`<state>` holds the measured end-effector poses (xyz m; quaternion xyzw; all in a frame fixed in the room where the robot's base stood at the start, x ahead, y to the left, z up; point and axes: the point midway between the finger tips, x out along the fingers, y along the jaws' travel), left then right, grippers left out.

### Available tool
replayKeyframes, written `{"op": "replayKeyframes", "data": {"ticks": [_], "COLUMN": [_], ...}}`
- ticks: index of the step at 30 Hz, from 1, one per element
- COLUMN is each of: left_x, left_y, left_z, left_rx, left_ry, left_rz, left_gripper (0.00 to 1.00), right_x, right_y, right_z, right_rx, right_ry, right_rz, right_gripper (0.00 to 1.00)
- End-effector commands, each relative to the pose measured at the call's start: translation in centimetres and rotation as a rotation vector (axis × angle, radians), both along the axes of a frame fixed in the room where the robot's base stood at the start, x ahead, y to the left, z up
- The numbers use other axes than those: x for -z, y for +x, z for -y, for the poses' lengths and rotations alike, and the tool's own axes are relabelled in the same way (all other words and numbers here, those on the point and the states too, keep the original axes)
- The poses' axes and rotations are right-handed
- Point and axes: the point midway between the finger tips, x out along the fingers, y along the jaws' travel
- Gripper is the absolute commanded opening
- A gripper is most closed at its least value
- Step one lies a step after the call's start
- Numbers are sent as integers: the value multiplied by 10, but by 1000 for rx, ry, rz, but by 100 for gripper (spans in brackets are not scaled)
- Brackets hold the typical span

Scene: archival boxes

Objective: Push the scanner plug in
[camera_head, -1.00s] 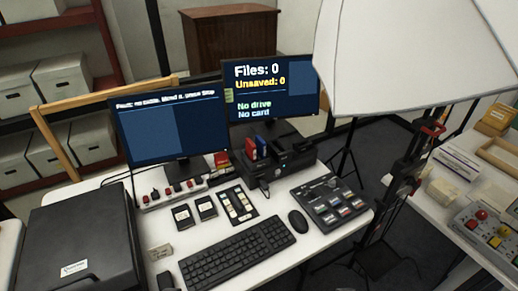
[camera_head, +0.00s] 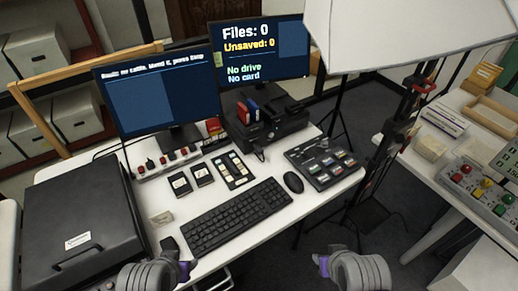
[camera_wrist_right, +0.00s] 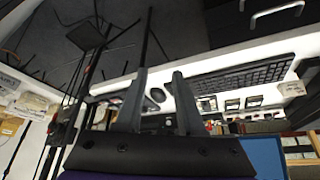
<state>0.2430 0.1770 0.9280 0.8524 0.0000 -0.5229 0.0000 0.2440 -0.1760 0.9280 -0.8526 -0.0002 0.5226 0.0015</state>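The black flatbed scanner (camera_head: 72,228) lies closed at the left of the white desk (camera_head: 245,238). I cannot pick out its plug for sure. A small dark item (camera_head: 170,246) lies between the scanner and the keyboard, near the front edge. A power strip (camera_head: 168,163) with red switches stands below the left monitor. My left gripper (camera_head: 187,268) is low at the front edge, its fingers not clear. My right gripper (camera_head: 322,264) is in front of the desk, apart from everything; the right wrist view shows its two fingers (camera_wrist_right: 159,73) spread and empty.
The keyboard (camera_head: 235,214), mouse (camera_head: 293,182) and control pad (camera_head: 325,162) fill the front and right of the desk. The left monitor (camera_head: 157,95) shows a fault message. A black dock (camera_head: 268,125) with a short cable stands behind. A lamp stand is at right.

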Motion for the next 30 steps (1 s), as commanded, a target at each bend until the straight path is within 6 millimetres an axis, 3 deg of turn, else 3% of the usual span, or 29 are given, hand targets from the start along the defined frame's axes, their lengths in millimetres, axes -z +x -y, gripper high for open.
{"op": "replayKeyframes", "data": {"ticks": [1,6,11,18,24,30], "left_x": [2,19,43,75,101,120], "left_y": [-1,-5,-11,-16,-19,-20], "left_z": [0,0,0,0,0,0], "left_rx": [0,0,0,0,0,0], "left_ry": [0,0,0,0,0,0], "left_rz": [-1,-10,-21,-32,-40,-46], "left_gripper": [50,50,50,50,50,50], "right_x": [1,2,5,15,35,58], "right_y": [2,29,83,179,259,320], "right_z": [-1,-13,-33,-55,-63,-61], "right_rx": [4,57,158,337,492,619], "right_ry": [9,108,288,584,826,1017], "right_rz": [1,18,51,97,125,141], "right_gripper": [27,0,0,0,0,0]}}
